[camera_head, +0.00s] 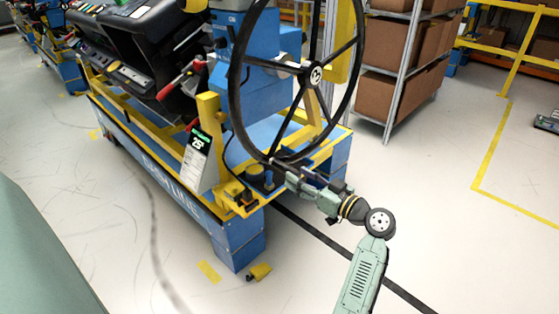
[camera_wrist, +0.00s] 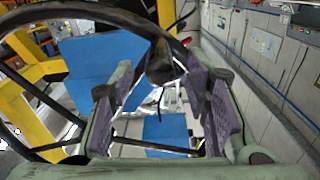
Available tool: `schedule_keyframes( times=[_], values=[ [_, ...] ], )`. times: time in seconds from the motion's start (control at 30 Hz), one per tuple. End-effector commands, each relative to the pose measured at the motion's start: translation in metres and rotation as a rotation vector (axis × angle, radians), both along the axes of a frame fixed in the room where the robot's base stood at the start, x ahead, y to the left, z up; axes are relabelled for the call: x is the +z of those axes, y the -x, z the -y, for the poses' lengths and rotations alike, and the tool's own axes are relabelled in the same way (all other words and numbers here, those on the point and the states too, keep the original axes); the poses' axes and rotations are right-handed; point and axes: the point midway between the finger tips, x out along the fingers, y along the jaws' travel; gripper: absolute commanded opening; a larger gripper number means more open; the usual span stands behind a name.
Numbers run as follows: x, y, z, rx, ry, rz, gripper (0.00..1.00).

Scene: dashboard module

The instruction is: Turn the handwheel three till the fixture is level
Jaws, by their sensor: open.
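The large black handwheel (camera_head: 315,74) stands upright at the end of the blue and yellow fixture (camera_head: 180,190). It has several spokes and a round hub. My gripper (camera_head: 283,166) is at the wheel's lower rim, and its jaws are open. In the wrist view, a dark handle (camera_wrist: 160,66) on the rim shows between the purple-padded fingers of my gripper (camera_wrist: 156,105). Gaps show beside it; contact cannot be told. The black dashboard module (camera_head: 145,40) sits on the fixture and looks tilted. A small display (camera_head: 199,142) on the fixture shows green figures, hard to read.
A blue housing (camera_head: 262,80) stands behind the wheel. A shelf rack with cardboard boxes (camera_head: 390,50) is behind right. A yellow object (camera_head: 259,271) lies on the floor by the fixture's leg. Open floor lies to the right, with yellow railings (camera_head: 515,55) beyond.

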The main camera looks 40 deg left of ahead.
Motion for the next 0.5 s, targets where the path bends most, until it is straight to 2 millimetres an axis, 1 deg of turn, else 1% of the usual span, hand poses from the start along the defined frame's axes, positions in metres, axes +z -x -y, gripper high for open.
schedule_keyframes(
  times=[0.03,0.1,0.3,0.4,0.5],
  values=[
    [0.003,0.0,-0.012,0.004,0.0,-0.001,0.43],
    [0.004,-0.001,-0.026,0.004,0.001,0.0,0.43],
    [0.003,-0.004,-0.061,0.002,0.001,0.0,0.43],
    [0.003,-0.005,-0.072,0.001,0.0,0.0,0.43],
    [0.002,-0.006,-0.079,0.001,0.001,0.001,0.43]
  ],
)
